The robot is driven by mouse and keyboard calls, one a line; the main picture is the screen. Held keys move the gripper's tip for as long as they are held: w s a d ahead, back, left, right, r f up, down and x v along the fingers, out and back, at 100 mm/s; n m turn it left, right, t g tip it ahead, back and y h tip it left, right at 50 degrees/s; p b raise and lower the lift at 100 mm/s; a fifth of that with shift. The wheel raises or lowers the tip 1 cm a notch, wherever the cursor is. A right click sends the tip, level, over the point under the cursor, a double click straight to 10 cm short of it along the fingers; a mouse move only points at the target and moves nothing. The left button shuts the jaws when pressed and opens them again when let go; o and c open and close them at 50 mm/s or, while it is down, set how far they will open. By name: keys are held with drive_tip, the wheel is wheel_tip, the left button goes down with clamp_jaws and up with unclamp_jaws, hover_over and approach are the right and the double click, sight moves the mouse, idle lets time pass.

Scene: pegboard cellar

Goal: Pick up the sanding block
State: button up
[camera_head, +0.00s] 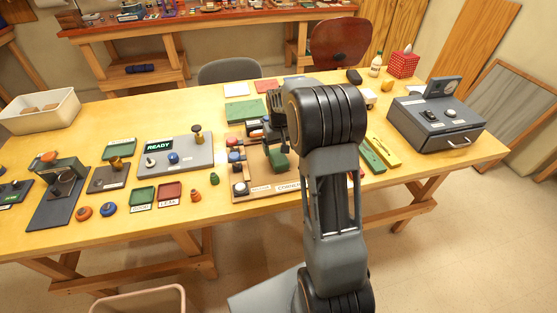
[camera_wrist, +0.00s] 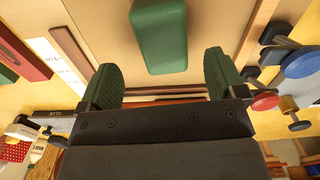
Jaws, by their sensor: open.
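A green block with rounded edges (camera_wrist: 158,36), which looks like the sanding block, lies on a tan surface in the wrist view. It also shows in the head view (camera_head: 279,161), partly covered by my arm. My gripper (camera_wrist: 162,72) is open, with one green-padded finger on each side of the block's line. The block lies ahead of the fingertips and roughly centred between them, with space on both sides. The gripper holds nothing.
The block lies in a wooden-edged tray (camera_head: 258,189) with labels and other small items. Left stand a grey READY panel (camera_head: 187,157) and red and green small trays. Right are a yellow bar (camera_head: 384,151) and a grey box with a drawer (camera_head: 437,128). Blue and red knobbed items (camera_wrist: 300,65) lie right of the fingers.

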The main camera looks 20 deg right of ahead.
sight(278, 156)
drive_tip(key=shift+a+f+p, duration=0.15)
drive_tip(key=shift+f+p, duration=0.3)
drive_tip(key=shift+f, duration=2.4)
drive_tip(key=shift+c, duration=0.3)
drive_tip(key=shift+w, duration=0.1)
drive_tip(key=c, duration=1)
drive_tip(key=shift+r, duration=0.1)
drive_tip(key=shift+r, duration=0.55)
drive_tip(key=a+r+b, duration=0.2)
drive_tip(key=a+r, duration=0.9)
drive_tip(key=a, duration=0.3)
drive_tip(key=shift+s+r, duration=0.3)
drive_tip(key=shift+r, duration=0.1)
